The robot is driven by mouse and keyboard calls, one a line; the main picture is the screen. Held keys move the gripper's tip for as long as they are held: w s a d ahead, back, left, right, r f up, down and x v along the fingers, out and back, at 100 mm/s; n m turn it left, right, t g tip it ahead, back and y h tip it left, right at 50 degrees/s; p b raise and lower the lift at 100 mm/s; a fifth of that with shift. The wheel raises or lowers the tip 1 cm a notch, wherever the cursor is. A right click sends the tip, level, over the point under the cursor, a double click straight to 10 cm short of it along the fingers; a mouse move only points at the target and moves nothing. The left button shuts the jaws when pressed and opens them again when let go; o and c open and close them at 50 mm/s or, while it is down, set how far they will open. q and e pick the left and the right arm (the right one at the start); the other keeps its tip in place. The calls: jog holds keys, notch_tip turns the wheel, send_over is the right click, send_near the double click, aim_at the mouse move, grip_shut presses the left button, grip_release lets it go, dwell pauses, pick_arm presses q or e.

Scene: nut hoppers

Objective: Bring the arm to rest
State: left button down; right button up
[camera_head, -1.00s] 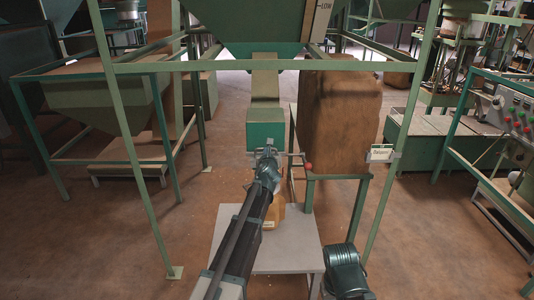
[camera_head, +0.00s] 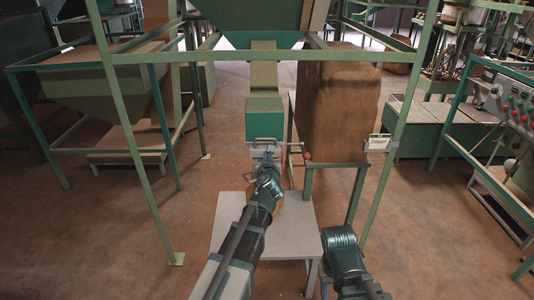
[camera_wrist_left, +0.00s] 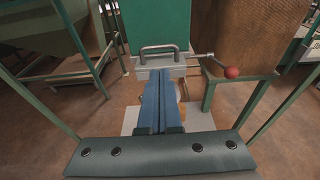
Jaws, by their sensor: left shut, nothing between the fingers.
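My left arm reaches up the middle of the head view. Its gripper (camera_head: 265,158) is shut and empty, just in front of and below the grey handle (camera_head: 265,141) on the green chute box (camera_head: 264,118). In the left wrist view the blue fingers (camera_wrist_left: 161,98) lie together, pointing at the box's lower front, with the handle (camera_wrist_left: 159,49) beyond their tips. No contact with the handle is visible. A part of my right arm shows at the lower right of the head view, but its gripper does not.
A rod with a red ball (camera_head: 307,156) sticks out right of the box; the ball also shows in the wrist view (camera_wrist_left: 232,72). A brown sack-like block (camera_head: 340,110) stands right. A pale low table (camera_head: 290,233) is below my arm. Green frame posts (camera_head: 139,150) flank it.

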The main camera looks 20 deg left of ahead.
pick_arm(q)
jog(key=shift+s, duration=0.1)
jog(key=s+d+f+n+g+h, duration=0.1)
jog(key=s+d+f+n+g, duration=0.4)
jog(key=s+n, duration=0.4)
jog(key=s+d+f+n+g+h+p, duration=0.1)
jog(key=s+d+f+n+g, duration=0.4)
jog(key=s+n, duration=0.5)
jog(key=s+d+f+n+g+h, duration=0.1)
jog(key=s+d+f+n+g, duration=0.4)
jog(key=s+n, duration=0.5)
jog(key=s+f, duration=0.1)
jog(key=s, duration=0.3)
jog(key=shift+s+d+f, duration=0.15)
jog(key=shift+s+d, duration=0.1)
jog(key=shift+s, duration=0.15)
